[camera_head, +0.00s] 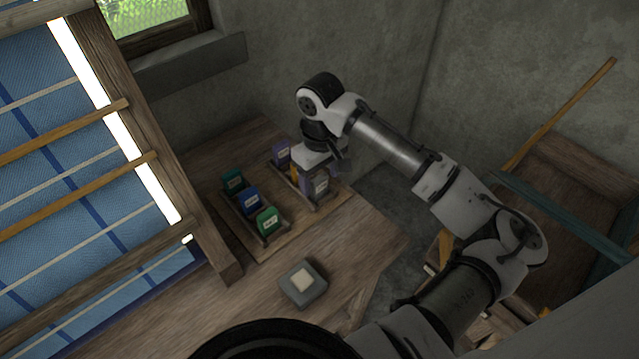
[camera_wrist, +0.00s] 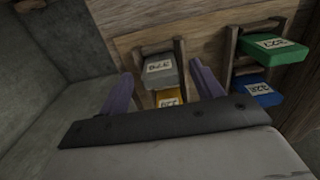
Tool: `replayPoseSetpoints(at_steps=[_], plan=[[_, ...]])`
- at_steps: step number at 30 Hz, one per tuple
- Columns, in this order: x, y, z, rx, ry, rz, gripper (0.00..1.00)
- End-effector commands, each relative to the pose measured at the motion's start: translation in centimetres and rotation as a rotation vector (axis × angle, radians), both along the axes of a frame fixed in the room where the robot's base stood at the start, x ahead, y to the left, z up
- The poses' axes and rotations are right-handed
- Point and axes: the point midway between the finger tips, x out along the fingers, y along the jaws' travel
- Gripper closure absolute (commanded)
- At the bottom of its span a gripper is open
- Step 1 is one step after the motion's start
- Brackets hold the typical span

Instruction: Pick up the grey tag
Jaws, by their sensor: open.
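The grey tag (camera_wrist: 161,70) with a pale number label sits at the end of a small wooden rack in the wrist view. It also shows in the head view (camera_head: 319,187), partly covered by my gripper. My gripper (camera_wrist: 161,69) is open, with its purple fingers on either side of the grey tag as seen from the wrist. In the head view my gripper (camera_head: 321,174) hangs over the rack. I cannot tell how far the fingertips are above the tag. A yellow tag (camera_wrist: 171,98) lies beside the grey one, partly hidden by the gripper body.
A purple tag (camera_head: 281,153) stands at the same rack's far end. A second rack holds a dark green tag (camera_head: 233,180), a blue tag (camera_head: 250,200) and a green tag (camera_head: 268,220). A grey block with a pale top (camera_head: 302,284) lies nearer. The loom (camera_head: 130,130) stands left.

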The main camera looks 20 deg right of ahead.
Motion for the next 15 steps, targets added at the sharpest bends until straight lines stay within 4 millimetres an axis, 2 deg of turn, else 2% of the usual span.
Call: replayPoseSetpoints(at_steps=[6,13,15], plan=[[0.0,0.0,-2.1,0.001,0.001,-0.001,0.35],[0.0,0.0,-2.3,0.000,0.000,-0.001,0.35],[0.0,0.0,-2.3,0.000,0.000,-0.001,0.44]])
